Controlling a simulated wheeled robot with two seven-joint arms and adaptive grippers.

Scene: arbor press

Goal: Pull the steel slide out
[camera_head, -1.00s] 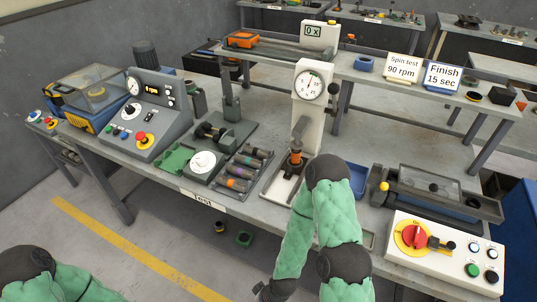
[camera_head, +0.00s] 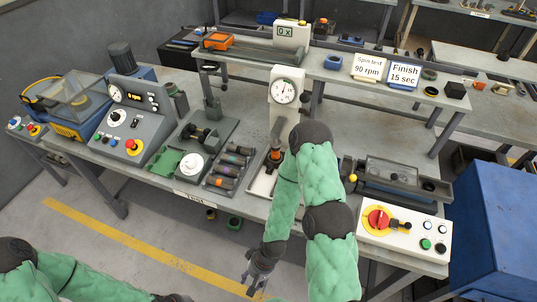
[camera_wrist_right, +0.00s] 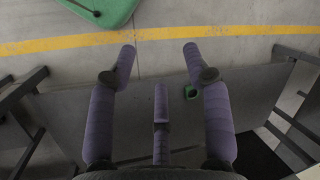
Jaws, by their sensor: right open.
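The arbor press (camera_head: 285,105), a pale column with a round dial, stands near the middle of the bench. At its foot is a light metal base (camera_head: 261,186) with an orange and dark part (camera_head: 274,157) above it. I cannot clearly pick out the steel slide there; my right arm covers the base's right side. My right gripper (camera_head: 251,284) hangs below and in front of the bench edge, apart from the press. In the right wrist view its fingers (camera_wrist_right: 159,62) are spread and empty, above the floor. Only a dark bit of my left gripper (camera_head: 174,298) may show at the bottom edge.
Left of the press are a rack of dark cylinders (camera_head: 231,164) and a grey control console (camera_head: 133,122). Right of it is a white switch box (camera_head: 405,234) with a red knob.

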